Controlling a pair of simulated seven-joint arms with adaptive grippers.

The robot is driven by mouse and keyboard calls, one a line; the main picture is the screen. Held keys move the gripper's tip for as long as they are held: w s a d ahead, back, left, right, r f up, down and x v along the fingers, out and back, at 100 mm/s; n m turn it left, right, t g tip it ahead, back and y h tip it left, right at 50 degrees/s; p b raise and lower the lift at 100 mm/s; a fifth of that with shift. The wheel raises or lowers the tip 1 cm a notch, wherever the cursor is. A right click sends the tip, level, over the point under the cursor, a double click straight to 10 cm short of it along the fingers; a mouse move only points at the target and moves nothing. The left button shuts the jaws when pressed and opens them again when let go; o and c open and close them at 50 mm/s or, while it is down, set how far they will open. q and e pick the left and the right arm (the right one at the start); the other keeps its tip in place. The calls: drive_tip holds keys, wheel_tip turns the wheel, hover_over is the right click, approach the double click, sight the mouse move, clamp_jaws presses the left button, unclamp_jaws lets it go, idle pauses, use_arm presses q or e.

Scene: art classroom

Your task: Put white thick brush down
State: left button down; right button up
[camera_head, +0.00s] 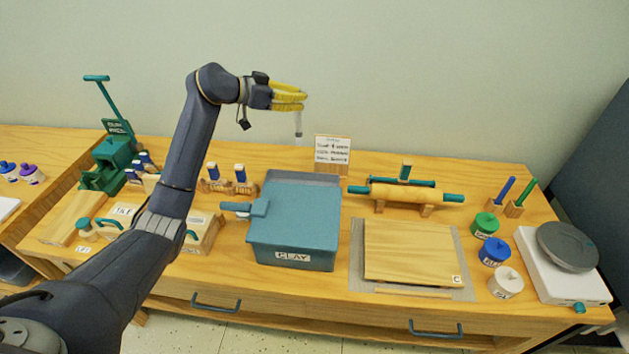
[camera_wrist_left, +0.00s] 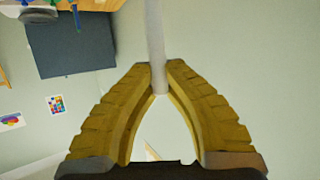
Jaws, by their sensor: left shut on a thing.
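My left gripper (camera_head: 303,100) has yellow fingers and is raised above the back of the table, near the wall. It is shut on the white thick brush (camera_head: 298,122), which hangs down below the fingers, above and left of a small printed sign (camera_head: 333,149). In the left wrist view the fingertips (camera_wrist_left: 159,72) meet around the pale brush shaft (camera_wrist_left: 155,35); its far end runs out of the picture. The brush touches nothing else that I can see. My right gripper is not in view.
A blue brush (camera_head: 507,188) and a green brush (camera_head: 527,191) stand in wooden holders at right. Green (camera_head: 486,223), blue (camera_head: 494,250) and white (camera_head: 505,281) lidded pots stand in front. A teal clay box (camera_head: 292,240), rolling pin (camera_head: 415,193) and board (camera_head: 412,253) fill the middle.

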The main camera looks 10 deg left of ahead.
use_arm(q)
wheel_tip(320, 180, down, 20)
drive_tip(key=shift+r, duration=0.2)
idle(0.5)
drive_tip(key=shift+d+f, duration=0.1)
drive_tip(key=c, duration=1.5)
unclamp_jaws()
drive_tip(key=v, duration=1.2)
drive_tip(key=shift+r, duration=0.2)
